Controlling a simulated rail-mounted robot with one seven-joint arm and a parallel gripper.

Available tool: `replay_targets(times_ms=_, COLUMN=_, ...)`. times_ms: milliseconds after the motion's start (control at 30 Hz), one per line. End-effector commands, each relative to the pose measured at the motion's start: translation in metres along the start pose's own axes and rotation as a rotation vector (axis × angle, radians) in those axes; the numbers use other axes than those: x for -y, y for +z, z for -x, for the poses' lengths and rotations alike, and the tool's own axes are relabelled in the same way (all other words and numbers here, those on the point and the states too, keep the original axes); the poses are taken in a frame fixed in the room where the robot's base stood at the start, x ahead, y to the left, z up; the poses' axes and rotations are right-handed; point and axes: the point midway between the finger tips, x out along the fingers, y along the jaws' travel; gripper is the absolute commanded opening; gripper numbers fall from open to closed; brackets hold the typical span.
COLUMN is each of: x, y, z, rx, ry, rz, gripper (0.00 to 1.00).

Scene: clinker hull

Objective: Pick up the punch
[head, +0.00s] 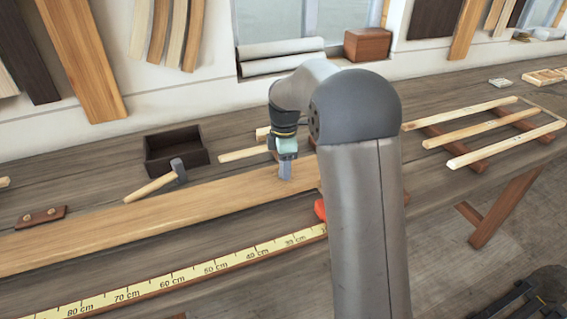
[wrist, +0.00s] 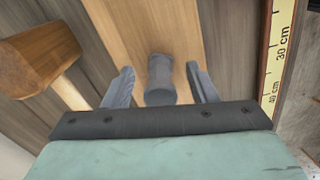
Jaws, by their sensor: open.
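The punch (wrist: 160,82) looks like a short dark grey cylinder in the wrist view, over the light wooden plank. My gripper (wrist: 160,68) is open, with one finger on each side of the punch and a visible gap to both. Nothing is gripped. In the head view my gripper (head: 285,172) points down at the plank (head: 150,228), close to its surface. The punch cannot be made out apart from the fingers there.
A mallet (wrist: 38,58) with a wooden head lies left of the fingers in the wrist view. A yellow measuring strip (head: 200,272) runs along the bench front. A hammer (head: 152,187) and dark open box (head: 177,150) are left of my arm, which hides part of the bench.

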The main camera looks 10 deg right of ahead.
Motion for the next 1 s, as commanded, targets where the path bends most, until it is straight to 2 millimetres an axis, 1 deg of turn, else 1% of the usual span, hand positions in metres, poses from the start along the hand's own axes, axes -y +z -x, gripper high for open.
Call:
replay_targets(times_ms=100, x=0.0, y=0.0, z=-0.004, rx=-0.001, ry=0.001, rz=0.0, gripper=0.52)
replay_targets(times_ms=267, x=0.0, y=0.0, z=-0.004, rx=-0.001, ry=0.001, rz=0.0, gripper=0.52)
replay_targets(times_ms=367, x=0.0, y=0.0, z=-0.004, rx=-0.001, ry=0.001, rz=0.0, gripper=0.27)
replay_targets(times_ms=400, x=0.0, y=0.0, z=-0.004, rx=-0.001, ry=0.001, rz=0.0, gripper=0.16)
replay_targets(times_ms=467, x=0.0, y=0.0, z=-0.004, rx=-0.001, ry=0.002, rz=0.0, gripper=0.0)
replay_targets(times_ms=800, x=-0.001, y=0.0, z=-0.001, rx=-0.001, ry=0.003, rz=-0.001, gripper=0.0)
replay_targets(times_ms=933, x=-0.001, y=0.0, z=0.007, rx=-0.001, ry=0.004, rz=-0.001, gripper=0.0)
replay_targets(times_ms=1000, x=-0.001, y=0.0, z=0.016, rx=0.0, ry=0.004, rz=-0.001, gripper=0.0)
